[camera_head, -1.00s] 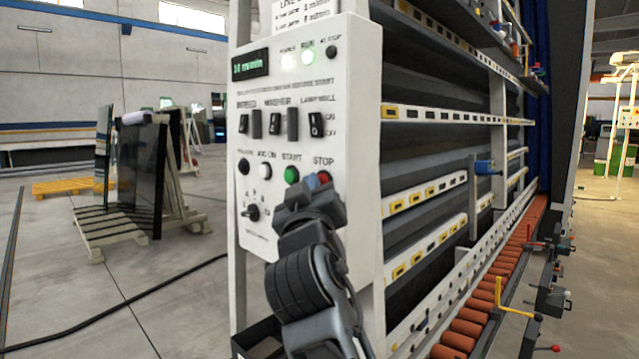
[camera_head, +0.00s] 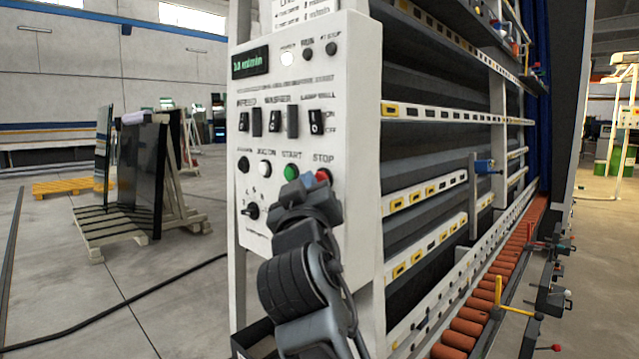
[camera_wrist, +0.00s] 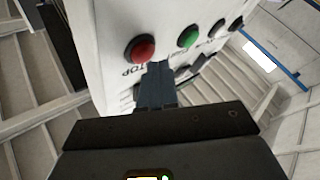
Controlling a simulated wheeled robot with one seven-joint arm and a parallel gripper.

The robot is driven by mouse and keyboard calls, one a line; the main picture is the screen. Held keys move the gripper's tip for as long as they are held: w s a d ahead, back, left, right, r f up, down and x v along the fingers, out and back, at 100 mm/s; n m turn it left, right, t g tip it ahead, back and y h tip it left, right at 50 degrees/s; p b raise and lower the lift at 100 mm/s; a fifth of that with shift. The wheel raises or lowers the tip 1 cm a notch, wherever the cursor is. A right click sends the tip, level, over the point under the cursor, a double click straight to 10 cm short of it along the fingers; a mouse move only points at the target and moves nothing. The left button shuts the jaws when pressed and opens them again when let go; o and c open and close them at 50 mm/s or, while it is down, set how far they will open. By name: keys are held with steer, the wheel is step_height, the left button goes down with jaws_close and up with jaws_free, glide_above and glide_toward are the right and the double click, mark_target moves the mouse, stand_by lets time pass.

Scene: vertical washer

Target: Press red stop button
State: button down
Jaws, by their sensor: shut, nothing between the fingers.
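The red stop button (camera_head: 323,176) sits under the STOP label at the lower right of the white control panel (camera_head: 350,120). In the wrist view the red button (camera_wrist: 141,48) shows whole, beside the STOP lettering. My gripper (camera_head: 308,180) is shut and empty, in front of the panel just left of the red button in the head view. In the wrist view its fingertips (camera_wrist: 157,68) lie close below and right of the button, with a small part of the panel between them. The green start button (camera_head: 291,172) is to the left.
The panel also carries a white button (camera_head: 265,168), a black knob (camera_head: 252,211), several switches and a lit display (camera_head: 250,63). The washer's roller conveyor (camera_head: 470,325) runs to the right. A glass rack (camera_head: 140,175) stands on the left floor.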

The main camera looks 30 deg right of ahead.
steer(key=shift+s+a, duration=0.1)
steer(key=shift+a, duration=0.15)
steer(key=a, duration=0.1)
steer(key=s+a+b, duration=0.1)
steer(key=a, duration=0.1)
steer(key=a+b, duration=0.1)
steer(key=shift+s+a, duration=0.3)
steer(key=shift+a, duration=0.1)
stand_by(0.9)
